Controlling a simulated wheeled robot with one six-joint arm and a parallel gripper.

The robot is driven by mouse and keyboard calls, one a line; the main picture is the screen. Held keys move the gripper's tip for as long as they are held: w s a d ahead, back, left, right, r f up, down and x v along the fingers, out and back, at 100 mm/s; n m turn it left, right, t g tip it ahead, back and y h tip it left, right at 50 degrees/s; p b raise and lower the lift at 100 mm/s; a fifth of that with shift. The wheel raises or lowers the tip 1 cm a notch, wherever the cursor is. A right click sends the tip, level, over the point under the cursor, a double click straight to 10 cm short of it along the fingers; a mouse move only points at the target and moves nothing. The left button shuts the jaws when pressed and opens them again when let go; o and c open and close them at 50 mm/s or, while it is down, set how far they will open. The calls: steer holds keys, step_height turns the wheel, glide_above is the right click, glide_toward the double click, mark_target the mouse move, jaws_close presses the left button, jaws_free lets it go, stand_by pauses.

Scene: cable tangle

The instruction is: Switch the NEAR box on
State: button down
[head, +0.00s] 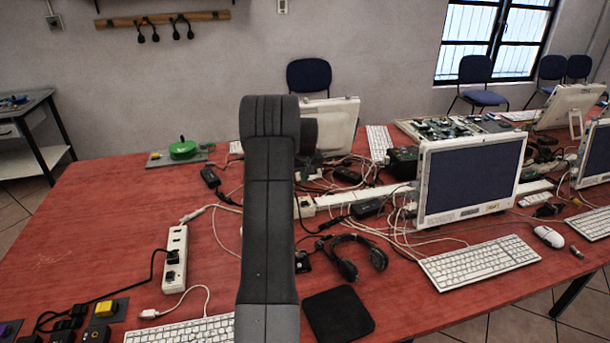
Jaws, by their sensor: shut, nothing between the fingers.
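No label that reads NEAR can be made out on any box. In the lower left, a box with a yellow button (105,309) sits on a dark plate on the red table. A box with a round green top (183,149) sits farther back on a grey plate. My dark arm rises through the middle of the view and covers part of the table. My gripper's fingers are hidden behind it.
A white power strip (175,258) with a black plug lies left of my arm. Tangled cables, headphones (352,258), a black pad (338,314), a monitor (471,176) and a keyboard (480,262) crowd the right. The table's left-middle part is mostly clear.

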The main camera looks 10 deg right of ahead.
steer(key=p, duration=0.2)
glide_toward(306, 202)
steer(key=x, duration=0.2)
steer(key=w+x, duration=0.1)
steer(key=x, duration=0.2)
steer(key=shift+d+f, duration=0.1)
steer(key=shift+f, duration=0.6)
steer(key=shift+d+f+y+b, duration=0.35)
steer(key=shift+f+y+b, duration=0.35)
steer(key=shift+b, duration=0.1)
steer(key=shift+s+a+r+p, duration=0.1)
steer(key=shift+s+r+p, duration=0.05)
steer(key=shift+r+p, duration=0.15)
steer(key=shift+a, duration=0.1)
